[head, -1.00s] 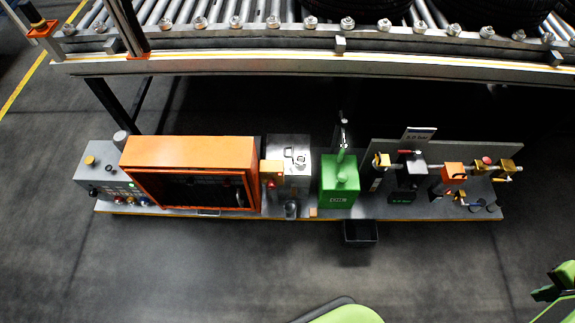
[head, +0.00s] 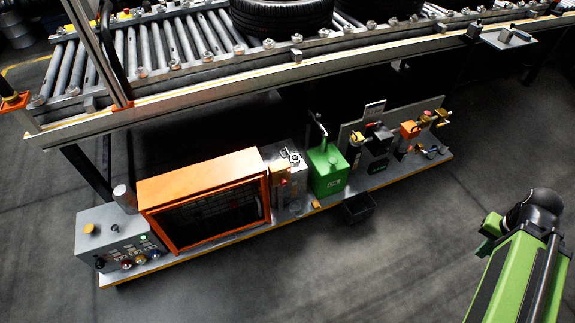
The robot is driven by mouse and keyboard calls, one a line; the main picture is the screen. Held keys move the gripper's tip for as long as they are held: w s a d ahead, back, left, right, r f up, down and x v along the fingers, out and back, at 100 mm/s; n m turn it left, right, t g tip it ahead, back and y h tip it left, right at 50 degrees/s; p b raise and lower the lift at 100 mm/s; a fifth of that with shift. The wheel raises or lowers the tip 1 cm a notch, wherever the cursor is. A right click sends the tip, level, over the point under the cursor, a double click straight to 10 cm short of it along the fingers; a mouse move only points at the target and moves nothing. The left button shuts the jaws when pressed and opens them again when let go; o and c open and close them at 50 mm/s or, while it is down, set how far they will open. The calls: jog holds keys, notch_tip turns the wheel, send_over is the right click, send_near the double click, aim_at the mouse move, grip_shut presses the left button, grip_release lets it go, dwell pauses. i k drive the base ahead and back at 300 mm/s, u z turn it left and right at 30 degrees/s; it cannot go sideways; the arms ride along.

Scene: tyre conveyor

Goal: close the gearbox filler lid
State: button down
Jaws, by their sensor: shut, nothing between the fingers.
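The gearbox seems to be the grey metal box (head: 296,172) on the low shelf, between the orange-framed cabinet and the green can. Small fittings show on its top, where the filler lid would sit. They are too small to tell whether a lid stands open or lies shut. My green arm with a black joint shows at the lower right, well apart from the gearbox. My gripper's fingers cannot be made out.
The orange-framed cabinet (head: 160,185) and a grey control box (head: 112,240) stand left. The green can (head: 327,172) and a valve panel stand right. A black bin (head: 358,208) is below the shelf edge. The roller conveyor (head: 160,45) with tyres runs behind. The front floor is clear.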

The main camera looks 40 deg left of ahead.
aim_at(289, 156)
jog(key=u, duration=1.75)
jog(key=i, duration=1.05)
jog(key=u, duration=4.3)
jog(key=i, duration=0.1)
jog(key=z, duration=3.1)
jog(key=i, duration=0.35)
jog(key=u, duration=0.85)
jog(key=k, duration=0.8)
jog(key=u, duration=0.1)
